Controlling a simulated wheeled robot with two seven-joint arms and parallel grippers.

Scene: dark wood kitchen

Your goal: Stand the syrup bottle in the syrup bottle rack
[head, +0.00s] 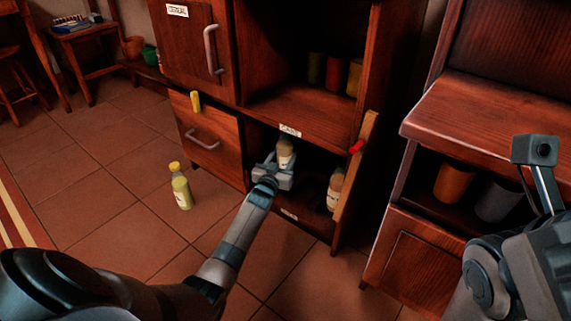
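A pale bottle with a light label (285,155) stands upright in the lower open compartment of the cabinet. My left gripper (275,170) is at this bottle and covers its lower part; I cannot tell whether the fingers are closed on it. A second bottle with a white label (335,190) stands at the right side of the same compartment, beside the open door. A yellow-green bottle with a yellow cap (181,188) stands on the floor to the left. I cannot tell which one is syrup, and no rack is clearly visible. My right gripper's fingers are out of view.
The open door (356,180) with a red handle bounds the compartment on the right. A closed drawer (207,135) is on the left. Jars (334,75) stand on the upper shelf. Pots (454,182) sit in the right-hand unit.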

